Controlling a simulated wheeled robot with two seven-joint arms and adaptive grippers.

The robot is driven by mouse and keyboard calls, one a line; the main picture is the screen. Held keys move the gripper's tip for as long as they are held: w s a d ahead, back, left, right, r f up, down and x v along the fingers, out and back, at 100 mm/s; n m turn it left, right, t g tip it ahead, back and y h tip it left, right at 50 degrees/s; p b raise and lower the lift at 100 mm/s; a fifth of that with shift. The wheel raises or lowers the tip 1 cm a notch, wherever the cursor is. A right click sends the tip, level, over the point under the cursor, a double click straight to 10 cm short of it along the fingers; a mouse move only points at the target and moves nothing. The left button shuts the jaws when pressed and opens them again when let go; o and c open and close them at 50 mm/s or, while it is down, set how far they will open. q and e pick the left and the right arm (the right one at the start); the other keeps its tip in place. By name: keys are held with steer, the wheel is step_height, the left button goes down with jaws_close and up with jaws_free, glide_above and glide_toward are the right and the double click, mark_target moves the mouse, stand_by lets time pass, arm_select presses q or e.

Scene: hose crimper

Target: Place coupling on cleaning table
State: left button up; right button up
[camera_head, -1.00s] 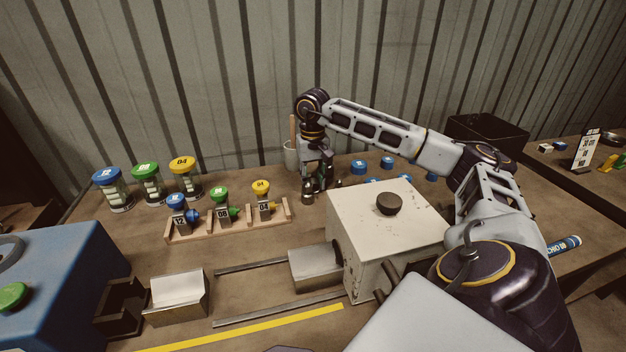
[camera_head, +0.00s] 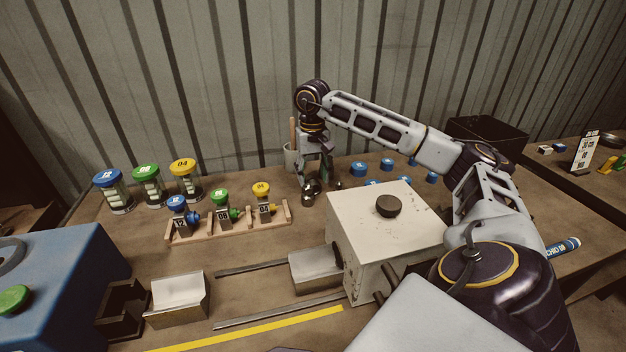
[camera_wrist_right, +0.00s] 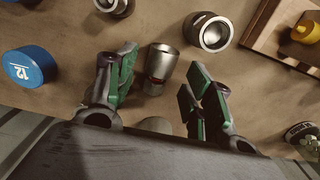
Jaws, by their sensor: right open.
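My right gripper (camera_head: 321,182) hangs over the back of the brown workbench, left of the white machine. In the right wrist view its green-padded fingers (camera_wrist_right: 160,92) are open. A silver coupling (camera_wrist_right: 160,66) with a reddish ring sits on the bench in the gap between and beyond the fingertips, seemingly touching neither. A larger silver coupling (camera_wrist_right: 209,32) and another one (camera_wrist_right: 114,5) lie farther off. In the head view small metal couplings (camera_head: 307,199) show just below the fingers. Which surface is the cleaning table is not clear. My left gripper is out of view.
The white machine (camera_head: 385,230) stands close right of the gripper. A wooden rack (camera_head: 230,226) with colour-coded parts is to the left. Several blue caps (camera_head: 359,168) lie to the right, and a cup (camera_head: 291,156) stands behind. A black bin (camera_head: 487,130) is at back right.

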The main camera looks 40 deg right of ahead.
mark_target(313, 180)
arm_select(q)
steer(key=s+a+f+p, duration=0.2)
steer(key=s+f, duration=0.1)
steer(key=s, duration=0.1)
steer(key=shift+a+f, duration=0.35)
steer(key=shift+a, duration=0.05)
arm_select(e)
step_height(313, 180, up, 10)
steer(key=shift+f, duration=0.25)
